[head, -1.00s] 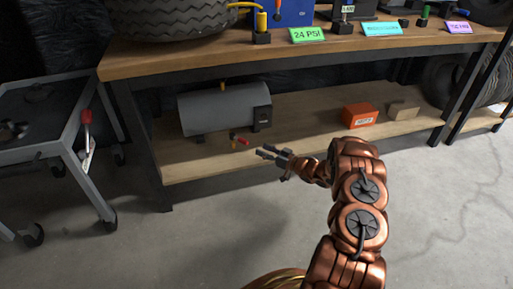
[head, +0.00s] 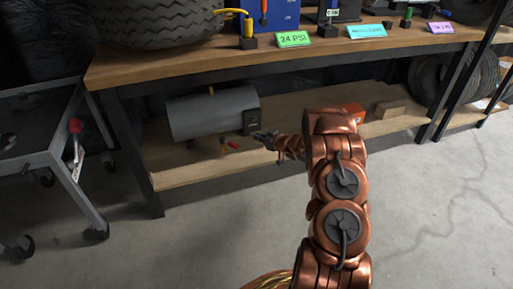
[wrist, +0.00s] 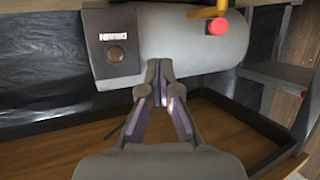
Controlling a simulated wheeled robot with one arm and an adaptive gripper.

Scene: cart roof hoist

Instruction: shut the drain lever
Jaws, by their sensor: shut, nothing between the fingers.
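The drain lever has a red handle (head: 233,145) beside a brass valve (head: 223,141), low under the grey tank (head: 210,113) on the lower shelf. The wrist view looks inverted: the red end (wrist: 217,27) and brass part (wrist: 204,12) are at its top, right of the fingertips. A black box labelled DRAIN (wrist: 117,47) is on the tank's end. My gripper (head: 259,136) is shut and empty, right of the lever and just below the box. In the wrist view my gripper (wrist: 158,66) points at the tank. I cannot tell whether it touches anything.
The wooden bench top (head: 130,68) and its dark frame overhang the shelf (head: 185,174). A dark leg (head: 130,150) stands at the left front. A grey cart (head: 75,182) stands left; the floor in front is clear.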

